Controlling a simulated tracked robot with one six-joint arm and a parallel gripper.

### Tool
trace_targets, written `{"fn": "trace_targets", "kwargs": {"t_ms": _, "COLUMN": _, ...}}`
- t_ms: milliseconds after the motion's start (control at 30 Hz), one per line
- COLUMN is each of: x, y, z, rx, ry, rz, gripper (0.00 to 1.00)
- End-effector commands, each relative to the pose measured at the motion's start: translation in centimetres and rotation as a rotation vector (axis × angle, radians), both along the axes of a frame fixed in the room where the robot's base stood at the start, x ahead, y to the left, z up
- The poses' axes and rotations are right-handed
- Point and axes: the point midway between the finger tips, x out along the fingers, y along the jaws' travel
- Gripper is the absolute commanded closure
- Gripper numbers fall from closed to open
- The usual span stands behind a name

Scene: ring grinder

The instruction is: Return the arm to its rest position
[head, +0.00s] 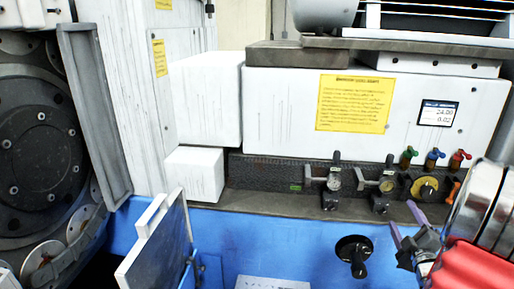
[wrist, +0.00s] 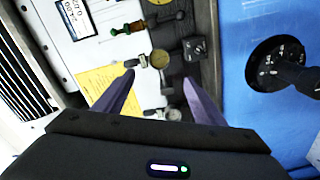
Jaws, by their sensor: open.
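My gripper (head: 404,226) is at the right of the head view, with its purple fingers apart and nothing between them. It is in front of the blue lower panel and near the row of gauges and valves. In the wrist view my gripper (wrist: 158,82) also shows open and empty, its two purple fingers pointing toward the gauges on the dark rail. My red and silver arm (head: 480,235) enters from the right edge of the head view.
The grinder's white housing (head: 280,110) carries a yellow notice (head: 354,103) and a small display (head: 438,113). Gauges (head: 334,182) and coloured valves (head: 432,158) line the dark rail. A black rotary knob (head: 355,252) sits on the blue panel (head: 300,232). A hinged door (head: 158,245) stands open at left.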

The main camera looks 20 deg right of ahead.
Motion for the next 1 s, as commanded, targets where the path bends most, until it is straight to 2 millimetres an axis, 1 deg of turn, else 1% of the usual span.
{"fn": "trace_targets", "kwargs": {"t_ms": 167, "x": 0.0, "y": 0.0, "z": -0.1, "rx": 0.016, "ry": -0.006, "rz": -0.001, "gripper": 0.36}}
{"fn": "trace_targets", "kwargs": {"t_ms": 267, "x": -0.2, "y": -0.3, "z": -1.2, "rx": 0.072, "ry": 0.012, "rz": -0.017, "gripper": 0.36}}
{"fn": "trace_targets", "kwargs": {"t_ms": 367, "x": -0.9, "y": -1.0, "z": -3.2, "rx": 0.159, "ry": 0.051, "rz": -0.061, "gripper": 0.36}}
{"fn": "trace_targets", "kwargs": {"t_ms": 467, "x": -2.1, "y": -1.7, "z": -6.0, "rx": 0.273, "ry": 0.099, "rz": -0.129, "gripper": 0.36}}
{"fn": "trace_targets", "kwargs": {"t_ms": 500, "x": -2.8, "y": -1.9, "z": -7.2, "rx": 0.324, "ry": 0.120, "rz": -0.162, "gripper": 0.36}}
{"fn": "trace_targets", "kwargs": {"t_ms": 600, "x": -4.5, "y": -2.2, "z": -9.5, "rx": 0.438, "ry": 0.162, "rz": -0.246, "gripper": 0.36}}
{"fn": "trace_targets", "kwargs": {"t_ms": 667, "x": -5.6, "y": -2.3, "z": -10.4, "rx": 0.499, "ry": 0.184, "rz": -0.296, "gripper": 0.36}}
{"fn": "trace_targets", "kwargs": {"t_ms": 833, "x": -7.5, "y": -1.2, "z": -12.1, "rx": 0.659, "ry": 0.236, "rz": -0.422, "gripper": 0.36}}
{"fn": "trace_targets", "kwargs": {"t_ms": 1000, "x": -8.2, "y": 1.2, "z": -12.4, "rx": 0.799, "ry": 0.278, "rz": -0.531, "gripper": 0.36}}
